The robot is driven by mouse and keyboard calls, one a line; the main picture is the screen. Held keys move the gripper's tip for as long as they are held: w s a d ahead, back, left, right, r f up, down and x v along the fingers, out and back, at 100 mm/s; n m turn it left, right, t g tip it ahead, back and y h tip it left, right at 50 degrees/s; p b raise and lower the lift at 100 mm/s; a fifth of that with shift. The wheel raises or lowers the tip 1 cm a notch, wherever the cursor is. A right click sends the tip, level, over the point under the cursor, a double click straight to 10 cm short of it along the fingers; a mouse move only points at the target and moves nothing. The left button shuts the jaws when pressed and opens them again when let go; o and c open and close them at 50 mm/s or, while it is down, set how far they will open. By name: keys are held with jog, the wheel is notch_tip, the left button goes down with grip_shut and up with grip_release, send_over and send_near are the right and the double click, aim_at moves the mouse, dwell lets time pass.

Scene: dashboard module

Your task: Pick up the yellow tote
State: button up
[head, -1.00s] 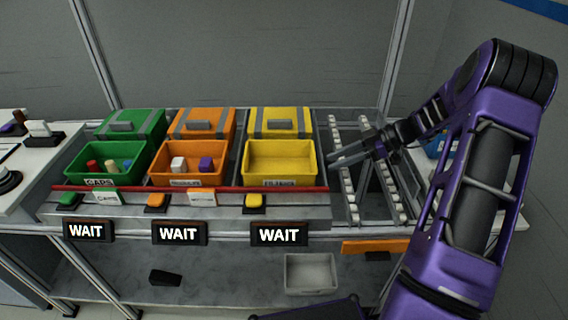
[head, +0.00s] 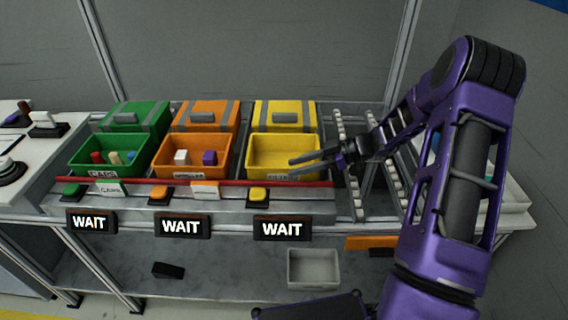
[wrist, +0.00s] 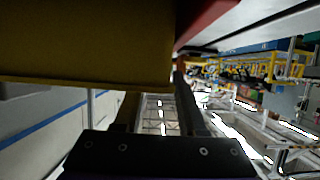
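The yellow tote (head: 262,171) is an open, empty-looking bin at the right end of the row of three on the bench, with a label on its front. My gripper (head: 293,160) reaches in from the right. In the head view its two fingers overlap the tote's right front part. In the wrist view my gripper (wrist: 157,95) has its fingers apart with nothing held between them. The yellow tote (wrist: 85,45) fills the upper left there, very close, and hides part of the left finger. I cannot tell whether they touch.
An orange tote (head: 190,172) and a green tote (head: 103,170), both holding small parts, stand to the left. Lidded bins stand behind. A red rail (head: 225,183) runs along the front, above buttons and WAIT signs. Roller tracks (head: 357,190) lie to the right.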

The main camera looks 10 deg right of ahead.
aim_at(281, 169)
jog(key=x, duration=0.4)
jog(key=shift+a+r, duration=0.15)
jog(key=shift+a, duration=0.4)
grip_shut()
dwell(0.9)
